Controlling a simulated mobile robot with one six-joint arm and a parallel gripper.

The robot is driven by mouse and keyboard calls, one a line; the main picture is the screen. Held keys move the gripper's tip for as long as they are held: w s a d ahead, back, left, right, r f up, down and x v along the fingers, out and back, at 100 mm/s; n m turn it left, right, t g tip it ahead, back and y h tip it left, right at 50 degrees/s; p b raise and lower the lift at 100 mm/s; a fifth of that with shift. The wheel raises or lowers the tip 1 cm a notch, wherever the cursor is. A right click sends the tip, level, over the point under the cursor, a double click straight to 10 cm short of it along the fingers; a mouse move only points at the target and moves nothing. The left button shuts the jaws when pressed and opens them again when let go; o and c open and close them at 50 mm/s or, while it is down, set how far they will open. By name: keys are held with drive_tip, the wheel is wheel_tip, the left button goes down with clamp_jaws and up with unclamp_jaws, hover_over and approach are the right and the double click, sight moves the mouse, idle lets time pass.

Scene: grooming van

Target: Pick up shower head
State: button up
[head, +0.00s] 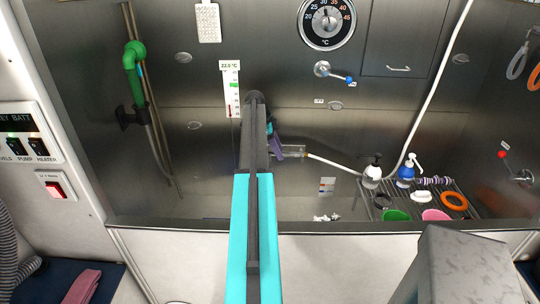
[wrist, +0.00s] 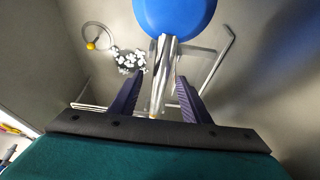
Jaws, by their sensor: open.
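The shower head shows in the wrist view as a round blue head (wrist: 174,14) on a shiny chrome handle (wrist: 161,70). The handle lies between the two purple fingers of my gripper (wrist: 159,80), with some room visible on each side. The fingers are open; I cannot tell whether either one touches the handle. In the head view my gripper (head: 279,146) is inside the steel tub, partly behind my arm. A white hose (head: 330,164) runs from beside it to the right. The blue head is hidden there.
A rack (head: 378,211) at the right holds bottles, bowls and an orange ring (head: 454,201). A white clump (head: 326,217) lies on the tub floor. The tub's front edge (head: 170,225) runs below my arm.

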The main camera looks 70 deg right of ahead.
sight(283, 152)
drive_tip(key=shift+c, duration=0.3)
clamp_jaws()
drive_tip(key=shift+r, duration=0.1)
idle(0.4)
drive_tip(key=shift+r+b, duration=0.95)
drive_tip(key=shift+r, duration=0.7)
drive_tip(key=s+a+r+b, duration=0.1)
drive_tip(key=s+a+b, duration=0.3)
drive_tip(key=s+a, duration=0.5)
drive_tip(key=a, duration=0.4)
drive_tip(key=shift+s+r, duration=0.15)
drive_tip(key=shift+r, duration=0.1)
drive_tip(key=shift+r, duration=0.15)
drive_tip(key=shift+r+p, duration=1.3)
drive_tip(key=shift+r, duration=1.1)
